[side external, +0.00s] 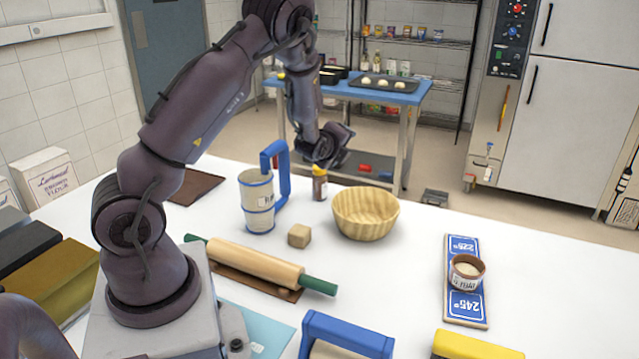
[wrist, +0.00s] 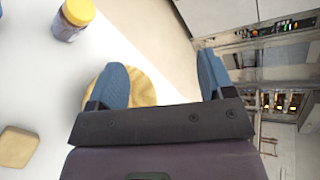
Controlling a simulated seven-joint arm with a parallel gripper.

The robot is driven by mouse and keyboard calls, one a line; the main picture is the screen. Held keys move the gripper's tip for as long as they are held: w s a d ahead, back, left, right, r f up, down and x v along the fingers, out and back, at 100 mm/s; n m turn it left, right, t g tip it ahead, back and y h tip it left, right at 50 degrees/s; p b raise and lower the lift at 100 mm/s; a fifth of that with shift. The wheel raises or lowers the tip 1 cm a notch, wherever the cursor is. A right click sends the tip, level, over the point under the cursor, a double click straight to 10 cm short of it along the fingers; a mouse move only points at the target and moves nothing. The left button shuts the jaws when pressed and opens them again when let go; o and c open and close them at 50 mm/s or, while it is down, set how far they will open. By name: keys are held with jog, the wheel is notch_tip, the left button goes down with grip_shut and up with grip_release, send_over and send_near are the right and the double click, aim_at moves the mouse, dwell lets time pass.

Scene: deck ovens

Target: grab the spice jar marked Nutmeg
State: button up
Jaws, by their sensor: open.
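A small jar with a yellow lid (side external: 319,183) stands upright on the white table, behind and left of the wooden bowl. It also shows at the upper left of the wrist view (wrist: 70,20). I cannot read its label in either view. My gripper (side external: 326,155) is open and above the table, close to the jar in the side view. In the wrist view its blue fingers (wrist: 160,72) are spread, and the jar lies outside them, off to the left. Nothing is held.
The wooden bowl (side external: 366,213) is right of the jar and partly behind my left finger in the wrist view. A sifter with a blue handle (side external: 258,202) stands left of it. A beige block (side external: 299,236) and rolling pin (side external: 262,265) lie nearer. The table's right side holds a blue board (side external: 462,246).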

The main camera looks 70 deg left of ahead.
aim_at(316, 183)
jog(key=s+a+f+m+t+y, duration=0.1)
jog(key=a+f+m, duration=0.1)
jog(key=f+m, duration=0.2)
jog(key=s+a+f+m+t+y, duration=0.1)
jog(key=s+a+f+m, duration=0.1)
jog(key=f+m, duration=0.3)
jog(key=s+a+f+m+t, duration=0.1)
jog(key=a+f+m, duration=0.2)
jog(key=f, duration=0.3)
jog(key=shift+s+a+m+t+y, duration=0.2)
jog(key=shift+m+t+y, duration=0.2)
jog(key=shift+m, duration=0.4)
jog(key=shift+x, duration=2.5)
jog(key=c, duration=1.1)
jog(key=shift+o, duration=0.2)
jog(key=shift+r, duration=0.1)
